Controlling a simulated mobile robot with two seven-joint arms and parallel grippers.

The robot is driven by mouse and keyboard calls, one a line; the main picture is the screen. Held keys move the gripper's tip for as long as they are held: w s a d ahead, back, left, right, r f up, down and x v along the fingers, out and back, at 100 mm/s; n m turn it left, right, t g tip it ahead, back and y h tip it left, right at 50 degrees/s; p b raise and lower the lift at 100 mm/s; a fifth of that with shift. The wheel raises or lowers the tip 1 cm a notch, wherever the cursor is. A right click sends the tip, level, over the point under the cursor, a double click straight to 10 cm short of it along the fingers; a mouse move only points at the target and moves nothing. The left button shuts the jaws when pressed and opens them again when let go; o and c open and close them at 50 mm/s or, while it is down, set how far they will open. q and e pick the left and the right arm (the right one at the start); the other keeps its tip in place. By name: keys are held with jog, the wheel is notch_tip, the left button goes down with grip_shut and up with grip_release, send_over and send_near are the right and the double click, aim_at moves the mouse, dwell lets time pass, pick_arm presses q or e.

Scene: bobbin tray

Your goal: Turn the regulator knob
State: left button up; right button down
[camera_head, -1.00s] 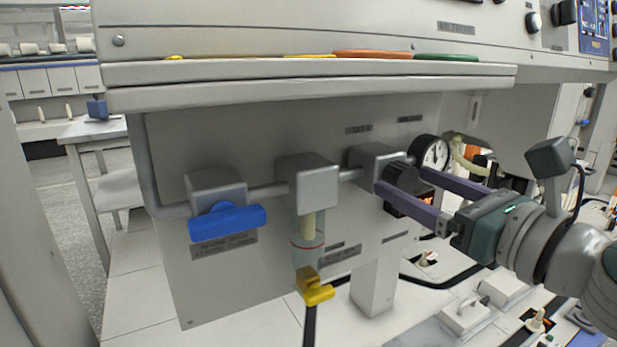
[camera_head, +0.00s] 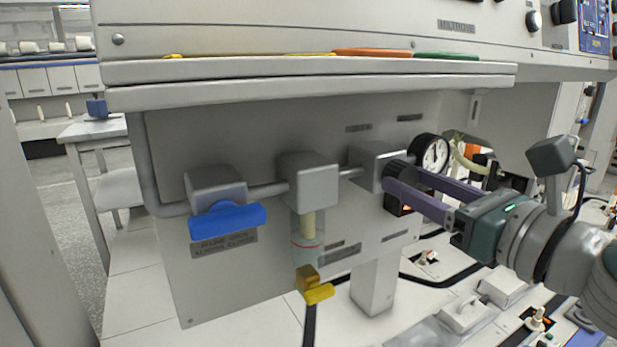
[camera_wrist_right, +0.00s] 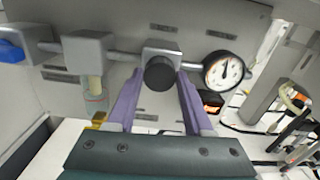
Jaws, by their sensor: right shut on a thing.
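The black regulator knob (camera_head: 398,172) sits on the front of a grey regulator block (camera_head: 378,162) under the machine. In the right wrist view the round knob (camera_wrist_right: 159,73) lies between the tips of my two purple fingers. My right gripper (camera_head: 402,180) is shut on the knob, and its fingers hide part of it in the head view. The white-faced pressure gauge (camera_head: 434,153) is just right of the block, and it also shows in the right wrist view (camera_wrist_right: 223,71). My left gripper is not in view.
A blue lever valve (camera_head: 228,221) and a filter block (camera_head: 313,185) with a clear bowl and yellow drain valve (camera_head: 316,287) stand left on the same pipe. The machine ledge (camera_head: 300,82) overhangs above. A grey post (camera_head: 374,285) stands below.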

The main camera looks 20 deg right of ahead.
jog(key=shift+m, duration=0.3)
jog(key=m+p, duration=0.1)
jog(key=m, duration=0.3)
jog(key=shift+m, duration=0.4)
jog(key=m+p, duration=0.1)
jog(key=m, duration=0.3)
jog(key=shift+r+m, duration=0.1)
jog(key=shift+m, duration=0.2)
jog(key=m+p, duration=0.1)
jog(key=m, duration=0.4)
jog(key=shift+p, duration=0.4)
jog(key=m+p, duration=0.1)
jog(key=m, duration=0.3)
jog(key=shift+m, duration=0.4)
jog(key=shift+c, duration=1.5)
grip_release()
